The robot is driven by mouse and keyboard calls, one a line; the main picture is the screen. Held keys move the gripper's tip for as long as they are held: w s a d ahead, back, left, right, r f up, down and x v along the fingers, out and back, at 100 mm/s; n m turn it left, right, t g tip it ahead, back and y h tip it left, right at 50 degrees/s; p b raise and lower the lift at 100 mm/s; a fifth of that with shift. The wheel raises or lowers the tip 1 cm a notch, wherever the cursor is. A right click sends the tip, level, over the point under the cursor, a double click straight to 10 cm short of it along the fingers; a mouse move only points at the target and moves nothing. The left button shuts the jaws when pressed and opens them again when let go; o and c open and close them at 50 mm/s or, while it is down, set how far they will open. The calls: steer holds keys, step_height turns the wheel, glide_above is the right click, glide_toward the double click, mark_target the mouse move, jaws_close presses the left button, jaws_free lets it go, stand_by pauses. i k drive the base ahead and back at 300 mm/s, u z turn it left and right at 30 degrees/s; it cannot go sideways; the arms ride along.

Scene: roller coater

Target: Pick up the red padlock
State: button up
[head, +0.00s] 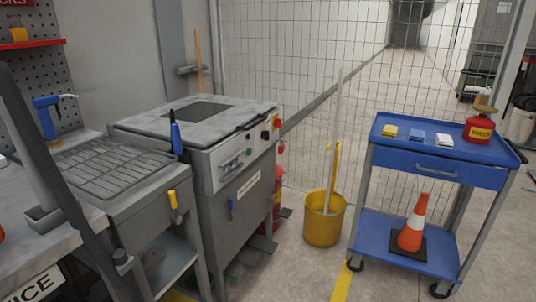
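I cannot make out a red padlock in the head view. At the top left is a red sign (15,3), cut off by the frame, with letters ending in "CKS". Below it a red shelf (18,44) on the pegboard holds a small yellow item (19,34), too small to identify. A small red part on yellow (276,121) sits on the coater's control panel; it looks like a stop button. My gripper is not in view.
The roller coater (235,205) stands at centre left beside a rack table (110,168). A yellow bucket (323,232) stands on the floor. A blue cart (432,173) at right carries small items and a red can (479,130). A traffic cone (413,224) is on its lower shelf.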

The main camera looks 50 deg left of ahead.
mark_target(281, 146)
steer(key=u, duration=1.85)
steer(key=i, duration=0.55)
steer(key=z, duration=0.05)
